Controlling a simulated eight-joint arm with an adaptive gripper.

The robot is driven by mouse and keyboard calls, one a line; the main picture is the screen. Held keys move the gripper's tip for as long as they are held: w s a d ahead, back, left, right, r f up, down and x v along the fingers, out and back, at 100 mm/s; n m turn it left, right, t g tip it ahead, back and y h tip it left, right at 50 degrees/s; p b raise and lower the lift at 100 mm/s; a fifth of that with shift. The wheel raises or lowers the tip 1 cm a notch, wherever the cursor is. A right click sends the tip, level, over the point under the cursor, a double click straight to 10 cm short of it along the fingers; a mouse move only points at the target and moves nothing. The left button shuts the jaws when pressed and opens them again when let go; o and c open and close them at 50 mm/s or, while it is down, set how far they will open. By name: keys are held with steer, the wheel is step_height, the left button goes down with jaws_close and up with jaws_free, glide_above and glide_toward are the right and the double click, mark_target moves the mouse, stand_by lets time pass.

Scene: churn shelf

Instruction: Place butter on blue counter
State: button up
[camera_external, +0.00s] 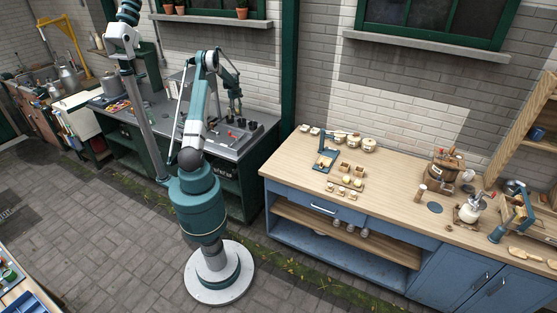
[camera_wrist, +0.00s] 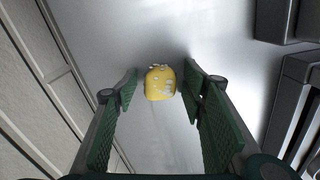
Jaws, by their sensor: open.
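A small yellow block with pale patches, which looks like the butter (camera_wrist: 160,84), sits on a smooth grey surface in the wrist view. My gripper (camera_wrist: 163,88) is open, with its green pads on either side of the block and gaps showing. I cannot tell whether the fingertips are level with it or short of it. In the external view my gripper (camera_external: 235,110) hangs over the grey-topped counter (camera_external: 225,146) on the left; the butter cannot be made out there. The blue counter (camera_external: 287,166), with a wooden top and blue cabinets, stands to the right.
Dark blocky parts (camera_wrist: 300,85) stand at the right in the wrist view. The blue counter holds a small blue stand (camera_external: 325,158), several small wooden pieces, pots and a white jar (camera_external: 470,210). Its left front area is bare. A gap separates the two counters.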

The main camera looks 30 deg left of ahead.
steer(key=shift+r, duration=0.15)
steer(key=shift+s+a+r, duration=0.1)
steer(key=shift+r, duration=1.8)
steer(key=shift+s+a+r, duration=0.1)
steer(key=shift+r, duration=1.75)
